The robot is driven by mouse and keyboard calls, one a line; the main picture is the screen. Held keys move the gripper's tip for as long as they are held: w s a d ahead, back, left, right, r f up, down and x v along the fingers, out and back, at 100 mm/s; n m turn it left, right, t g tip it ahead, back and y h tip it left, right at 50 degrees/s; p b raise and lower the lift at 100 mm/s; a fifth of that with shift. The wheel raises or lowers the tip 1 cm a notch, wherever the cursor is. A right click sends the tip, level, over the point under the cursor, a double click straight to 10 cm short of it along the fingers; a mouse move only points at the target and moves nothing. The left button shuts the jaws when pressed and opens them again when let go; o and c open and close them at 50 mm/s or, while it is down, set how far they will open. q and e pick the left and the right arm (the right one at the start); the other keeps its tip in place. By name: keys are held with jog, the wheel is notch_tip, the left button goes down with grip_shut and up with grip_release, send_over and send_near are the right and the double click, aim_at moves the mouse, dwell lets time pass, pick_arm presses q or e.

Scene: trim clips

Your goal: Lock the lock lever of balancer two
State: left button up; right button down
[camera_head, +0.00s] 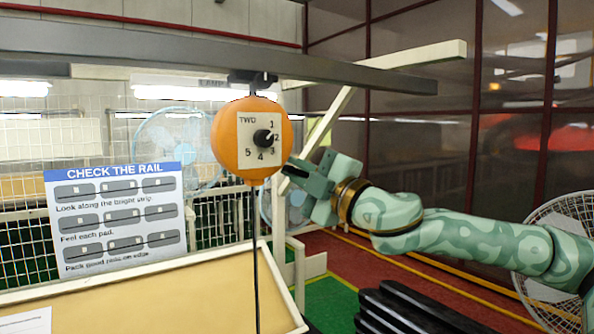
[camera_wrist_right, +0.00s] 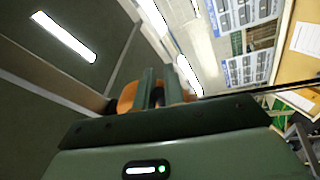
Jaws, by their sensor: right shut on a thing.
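Balancer two (camera_head: 226,157), a round orange housing with a plate marked TWO, hangs from the overhead rail. Its black dial knob (camera_head: 262,138) sits among the numbers 1 to 5, its tip by the 2. My right gripper (camera_head: 288,172) is at the housing's lower right edge, shut on a small part there, which appears to be the lock lever. The fingers hide the lever, so its position cannot be told. In the right wrist view the two dark fingers (camera_wrist_right: 160,82) stand close together before the orange housing (camera_wrist_right: 126,98). My left gripper is out of view.
The grey overhead rail (camera_head: 150,50) crosses above the balancer. A dark cable (camera_head: 255,260) hangs from it in front of a tan board (camera_head: 180,290). A CHECK THE RAIL sign (camera_head: 118,220) stands at left. A fan (camera_head: 560,235) stands at right.

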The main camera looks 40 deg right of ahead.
jog(key=shift+r+n+y, duration=0.1)
jog(key=shift+n+y, duration=0.2)
jog(key=shift+n, duration=0.5)
jog(key=c, duration=1.5)
grip_release()
jog(key=s+b, duration=0.1)
jog(key=b, duration=0.1)
jog(key=s+f+b, duration=0.1)
jog(key=b, duration=0.2)
jog(key=shift+s+d+f, duration=0.1)
jog(key=shift+d+f, duration=0.05)
jog(key=shift+d, duration=0.05)
jog(key=r+b+v, duration=0.1)
jog(key=b+v, duration=0.6)
jog(key=v, duration=0.7)
jog(key=shift+s, duration=0.1)
